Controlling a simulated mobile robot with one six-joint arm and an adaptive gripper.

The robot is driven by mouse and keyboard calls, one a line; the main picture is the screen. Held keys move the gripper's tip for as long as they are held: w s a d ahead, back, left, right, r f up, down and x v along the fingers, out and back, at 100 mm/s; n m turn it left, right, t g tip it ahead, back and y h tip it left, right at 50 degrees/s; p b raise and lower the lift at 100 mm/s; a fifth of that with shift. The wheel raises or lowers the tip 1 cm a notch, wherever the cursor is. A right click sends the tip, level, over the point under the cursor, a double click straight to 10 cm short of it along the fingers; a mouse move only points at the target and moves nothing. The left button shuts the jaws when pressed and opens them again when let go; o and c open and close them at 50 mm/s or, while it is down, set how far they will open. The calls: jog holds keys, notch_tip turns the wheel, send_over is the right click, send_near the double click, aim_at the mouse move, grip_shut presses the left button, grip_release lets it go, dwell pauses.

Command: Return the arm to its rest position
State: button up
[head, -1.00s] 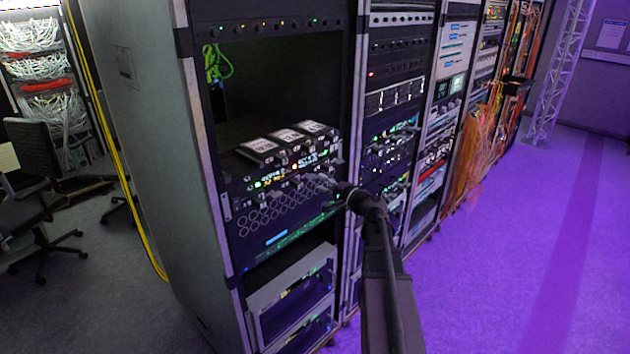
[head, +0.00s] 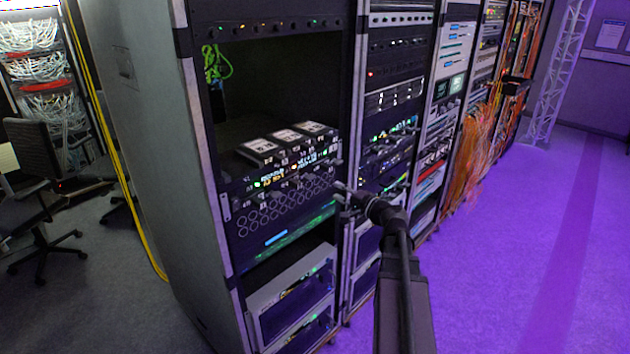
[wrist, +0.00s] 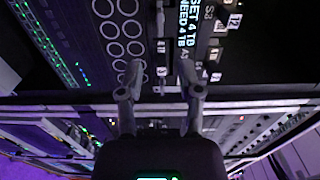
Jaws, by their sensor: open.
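My gripper (head: 342,192) is in front of the right post of the nearest rack, beside the drive unit, at the end of my dark arm. In the wrist view my gripper (wrist: 157,78) has its two fingers apart, with nothing held between them. The drive unit (head: 285,205), with its round vent holes and numbered slots, lies just beyond the fingertips. I cannot tell from these views whether a fingertip touches the rack.
Three labelled drives (head: 258,147) lie on top of the drive unit in the open rack bay. A row of racks runs to the back right, with orange cables (head: 470,145) hanging out. The purple floor (head: 520,260) at right is clear. A yellow cable (head: 118,165) hangs at left.

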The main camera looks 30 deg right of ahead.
jog(key=s+a+f+n+g+y, duration=0.1)
jog(key=a+f+n+g, duration=0.35)
jog(key=a, duration=0.45)
jog(key=s+a+f+n+g+y, duration=0.1)
jog(key=a+f+n+g, duration=0.25)
jog(key=a+f, duration=0.4)
jog(key=s+a+f+n+g+h, duration=0.5)
jog(key=s+a+g+h, duration=0.3)
jog(key=s, duration=0.4)
jog(key=shift+s+a+f+n+g, duration=0.45)
jog(key=shift+a+f, duration=0.35)
jog(key=shift+a, duration=0.45)
jog(key=shift+d, duration=0.15)
